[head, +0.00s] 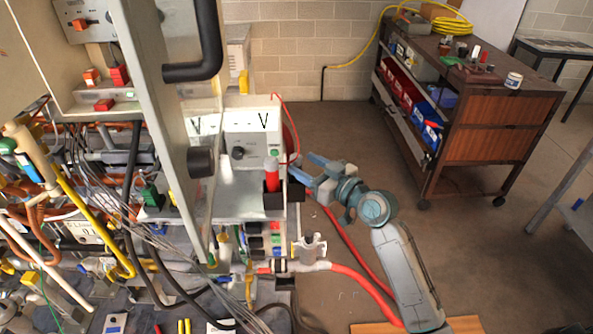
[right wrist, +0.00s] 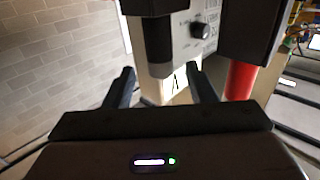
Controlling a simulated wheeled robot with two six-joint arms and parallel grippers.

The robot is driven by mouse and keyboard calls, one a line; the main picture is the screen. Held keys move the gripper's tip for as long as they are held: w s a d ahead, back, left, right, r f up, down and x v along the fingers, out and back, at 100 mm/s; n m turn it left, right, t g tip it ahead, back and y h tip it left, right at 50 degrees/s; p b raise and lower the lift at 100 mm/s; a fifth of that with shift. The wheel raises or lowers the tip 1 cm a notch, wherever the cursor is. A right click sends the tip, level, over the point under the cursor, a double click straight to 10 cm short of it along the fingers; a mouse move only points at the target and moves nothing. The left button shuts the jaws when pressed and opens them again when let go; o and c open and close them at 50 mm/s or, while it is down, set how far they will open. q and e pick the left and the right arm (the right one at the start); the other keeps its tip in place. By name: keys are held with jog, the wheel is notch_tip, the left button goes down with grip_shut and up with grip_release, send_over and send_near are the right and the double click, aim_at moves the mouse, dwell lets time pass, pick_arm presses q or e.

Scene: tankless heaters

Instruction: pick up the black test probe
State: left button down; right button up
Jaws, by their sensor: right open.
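The black test probe (right wrist: 159,48) shows in the right wrist view as a dark cylinder at its dark holder (right wrist: 143,6). That view looks upside down. My right gripper (right wrist: 163,78) is open, with its two fingers apart on either side of the line to the probe; I cannot tell whether either touches it. In the head view my right gripper (head: 301,166) reaches in from the right at the meter's side, and the probe is not clearly visible there. The red probe (head: 271,177) stands upright in a black holder (head: 273,201); it also shows in the right wrist view (right wrist: 240,80). My left gripper is not in view.
A white meter box (head: 252,135) with a knob stands just behind the probes. A tall grey panel (head: 150,100) and many hoses and cables crowd the left. A red hose (head: 350,277) runs below my right arm. A brown cart (head: 480,135) stands at the back right.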

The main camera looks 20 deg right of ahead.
aim_at(300, 163)
jog(key=p+x, duration=0.1)
jog(key=x, duration=0.3)
jog(key=shift+a+f, duration=0.1)
jog(key=shift+s, duration=0.15)
jog(key=shift+c, duration=1.3)
jog(key=c, duration=0.8)
notch_tip(300, 163, up, 10)
jog(key=shift+b, duration=0.85)
